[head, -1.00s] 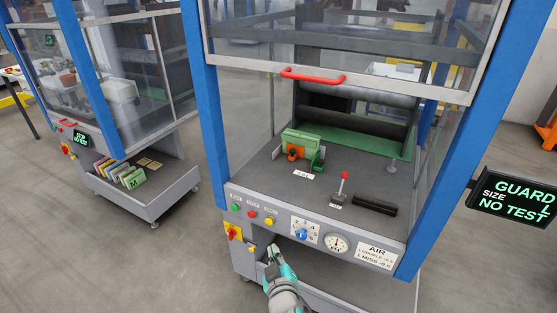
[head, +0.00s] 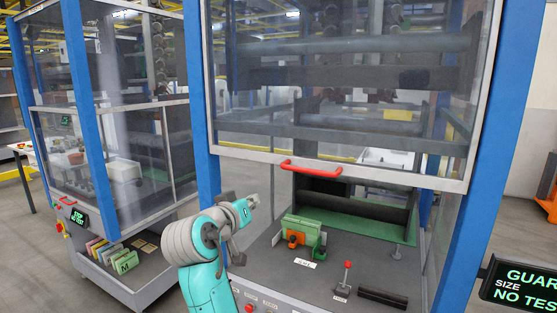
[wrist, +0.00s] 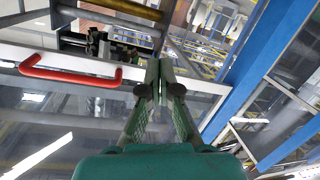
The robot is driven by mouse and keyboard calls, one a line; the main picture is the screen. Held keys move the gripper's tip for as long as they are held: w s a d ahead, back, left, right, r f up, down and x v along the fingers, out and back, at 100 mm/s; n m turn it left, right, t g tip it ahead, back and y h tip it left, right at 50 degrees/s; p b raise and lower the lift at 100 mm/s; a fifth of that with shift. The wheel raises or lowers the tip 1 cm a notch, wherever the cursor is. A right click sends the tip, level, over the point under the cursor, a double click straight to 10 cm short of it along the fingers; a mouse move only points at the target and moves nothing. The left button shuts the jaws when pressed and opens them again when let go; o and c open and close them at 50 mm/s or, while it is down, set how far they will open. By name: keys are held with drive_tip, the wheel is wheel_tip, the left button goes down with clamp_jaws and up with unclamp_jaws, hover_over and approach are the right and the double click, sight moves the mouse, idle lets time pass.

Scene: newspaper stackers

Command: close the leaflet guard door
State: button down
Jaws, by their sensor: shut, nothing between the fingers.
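The leaflet guard door is a clear panel in a grey frame (head: 400,179) on the nearer machine, between blue posts. It is raised, with an open gap between its lower edge and the deck. Its red handle (head: 311,167) sits on that lower edge; in the wrist view the red handle (wrist: 70,77) lies left of my fingers. My gripper (wrist: 160,68) is shut and empty, apart from the handle. In the head view my arm stands left of the handle, in front of the left blue post; its fingertips are hard to make out there.
On the deck below the door are a green and orange block (head: 304,232), a red-knobbed lever (head: 345,278) and a black bar (head: 383,298). A dark screen with green text (head: 520,285) hangs at right. A second machine (head: 125,150) stands at left.

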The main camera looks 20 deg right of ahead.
wheel_tip(320, 180, up, 16)
drive_tip(key=s+m+g+h, duration=0.1)
drive_tip(key=s+m+g, duration=0.2)
drive_tip(key=m, duration=0.1)
drive_tip(key=shift+w+d+f, duration=0.85)
drive_tip(key=shift+d+f, duration=0.25)
drive_tip(key=shift+d, duration=0.3)
drive_tip(key=shift+w+d+f, duration=0.9)
drive_tip(key=shift+d+f, duration=0.2)
drive_tip(key=shift+d, duration=0.3)
drive_tip(key=shift+w+d+f, duration=0.85)
drive_tip(key=shift+d+f, duration=0.25)
drive_tip(key=shift+d, duration=0.3)
